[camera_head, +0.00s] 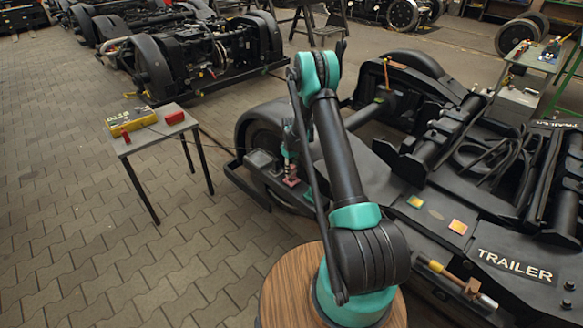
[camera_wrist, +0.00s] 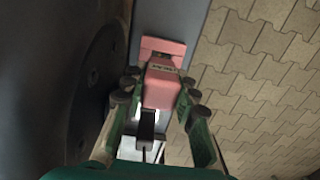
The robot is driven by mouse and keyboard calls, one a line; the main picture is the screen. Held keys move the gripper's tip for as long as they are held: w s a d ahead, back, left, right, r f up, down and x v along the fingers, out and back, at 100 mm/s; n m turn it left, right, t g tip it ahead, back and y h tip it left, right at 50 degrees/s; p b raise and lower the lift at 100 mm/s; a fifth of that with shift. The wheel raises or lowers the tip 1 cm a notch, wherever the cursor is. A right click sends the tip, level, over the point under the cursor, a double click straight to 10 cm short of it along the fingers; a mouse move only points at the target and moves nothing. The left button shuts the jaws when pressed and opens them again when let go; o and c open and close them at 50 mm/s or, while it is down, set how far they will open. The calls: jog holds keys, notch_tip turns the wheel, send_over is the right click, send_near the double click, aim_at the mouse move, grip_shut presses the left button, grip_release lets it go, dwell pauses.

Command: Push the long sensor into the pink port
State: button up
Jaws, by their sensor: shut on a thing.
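The long sensor (camera_wrist: 160,92) is a pink block with small dark lettering, between the green fingers of my gripper (camera_wrist: 160,82) in the wrist view. The pink port (camera_wrist: 163,46) lies directly beyond its far end on a grey surface. The sensor overlaps the port in this view, so I cannot tell how deep it sits. A dark part hangs below the sensor's near end. In the head view my gripper (camera_head: 289,158) points down over the bogie's near side, with pink parts (camera_head: 291,182) just under it; sensor and port are too small to separate there.
A dark wheel (camera_wrist: 90,85) stands close on the left in the wrist view, and paved floor lies right. In the head view a small table (camera_head: 150,142) with a yellow box (camera_head: 132,120) and red items stands left. The trailer bogie (camera_head: 480,235) fills the right.

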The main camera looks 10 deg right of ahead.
aim_at(292, 166)
jog(key=shift+f, duration=0.6)
jog(key=shift+f, duration=0.45)
dwell(1.6)
jog(key=o, duration=1.2)
jog(key=shift+c, duration=0.2)
notch_tip(292, 166, up, 12)
jog(key=shift+f, duration=0.1)
